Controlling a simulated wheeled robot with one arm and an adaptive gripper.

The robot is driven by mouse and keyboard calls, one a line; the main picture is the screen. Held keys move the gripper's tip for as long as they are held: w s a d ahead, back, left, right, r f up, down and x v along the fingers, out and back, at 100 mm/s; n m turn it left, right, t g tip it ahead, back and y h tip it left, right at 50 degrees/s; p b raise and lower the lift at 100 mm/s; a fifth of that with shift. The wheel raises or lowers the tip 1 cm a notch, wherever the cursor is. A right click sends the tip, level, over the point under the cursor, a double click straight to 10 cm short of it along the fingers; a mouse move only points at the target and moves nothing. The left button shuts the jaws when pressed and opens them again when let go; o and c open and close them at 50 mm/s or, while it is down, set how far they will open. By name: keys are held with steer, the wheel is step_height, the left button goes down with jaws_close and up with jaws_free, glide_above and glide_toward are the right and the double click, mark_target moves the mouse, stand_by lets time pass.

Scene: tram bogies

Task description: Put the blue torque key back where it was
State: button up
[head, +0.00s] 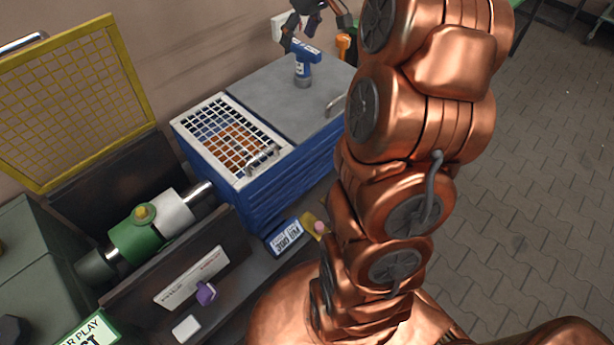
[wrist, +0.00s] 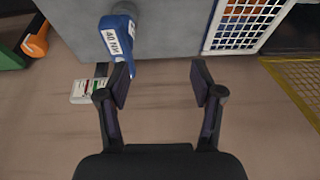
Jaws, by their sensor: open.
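The blue torque key (head: 303,66) stands upright on the grey top of the blue cabinet (head: 290,105), near its back edge. In the wrist view the key (wrist: 119,38) carries a white "40 NM" label and lies just past the left fingertip, not between the fingers. My gripper (head: 318,22) is at the top of the head view, above and behind the key. In the wrist view my gripper (wrist: 161,82) is open and empty. I cannot tell whether the left finger touches the key.
An orange tool (head: 343,45) stands behind the key. A small white labelled box (wrist: 84,91) is beside it. A white grid lid (head: 228,135) covers orange items in the cabinet. A yellow mesh guard (head: 70,100) stands open at left. The cabinet's front top is clear.

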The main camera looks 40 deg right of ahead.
steer(key=s+a+f+g, duration=0.2)
steer(key=s+a, duration=0.5)
steer(key=a, duration=0.2)
steer(key=s+a+f+g, duration=0.1)
steer(key=s+a+f, duration=0.1)
steer(key=s+a, duration=0.6)
steer(key=s+a+f+g, duration=0.1)
steer(key=s+a+f, duration=0.2)
steer(key=s, duration=0.6)
steer(key=s+a+f+m+g+h, duration=0.1)
steer(key=s+a+f, duration=0.2)
steer(key=s, duration=0.6)
steer(key=shift+f+m+g, duration=0.2)
steer(key=shift+m+g, duration=0.1)
